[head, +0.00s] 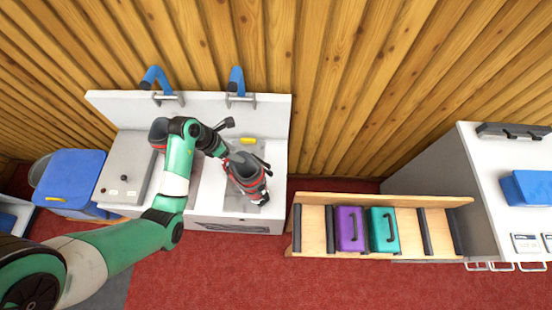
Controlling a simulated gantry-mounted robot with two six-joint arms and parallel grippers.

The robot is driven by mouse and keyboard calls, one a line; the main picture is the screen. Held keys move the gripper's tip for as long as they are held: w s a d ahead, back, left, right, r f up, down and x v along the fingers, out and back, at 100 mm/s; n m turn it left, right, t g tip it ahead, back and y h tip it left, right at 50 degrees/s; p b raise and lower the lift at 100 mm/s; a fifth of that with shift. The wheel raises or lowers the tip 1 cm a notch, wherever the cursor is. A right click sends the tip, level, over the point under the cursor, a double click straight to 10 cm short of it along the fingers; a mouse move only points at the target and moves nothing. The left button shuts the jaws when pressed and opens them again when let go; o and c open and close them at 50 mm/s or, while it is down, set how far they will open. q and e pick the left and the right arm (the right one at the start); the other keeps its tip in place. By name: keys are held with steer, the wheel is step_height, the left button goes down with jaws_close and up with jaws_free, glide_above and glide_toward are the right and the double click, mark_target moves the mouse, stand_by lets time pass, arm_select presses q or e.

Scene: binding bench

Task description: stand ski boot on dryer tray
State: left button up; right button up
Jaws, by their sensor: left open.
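A dark grey and red ski boot (247,181) stands on the grey dryer tray (209,195) of the white bench unit, partly overlapped at its top by my left gripper. My left gripper (229,152) is open at the boot's upper left side; I cannot tell whether it touches the boot. A second grey and red boot (157,134) shows behind my left arm, mostly hidden by it. My right gripper is not in view.
Blue hoses (237,80) rise from the unit's back panel. A yellow object (248,141) lies behind the boot. A wooden rack (318,232) with purple (349,229) and teal cases (383,230) stands right. A blue-lidded bin (74,174) stands left.

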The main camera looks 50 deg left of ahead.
mark_target(238, 163)
arm_select(q)
steer(key=s+a+f+n, duration=0.1)
steer(key=s+a+f, duration=0.1)
steer(key=s+a, duration=0.15)
steer(key=x, duration=0.4)
steer(key=b+x, duration=0.1)
steer(key=x, duration=0.1)
steer(key=shift+d, duration=0.4)
steer(key=b+x, duration=0.1)
steer(key=x, duration=0.4)
steer(key=shift+s+a+f+b, duration=0.15)
steer(key=shift+b, duration=0.2)
jaws_close()
stand_by(0.6)
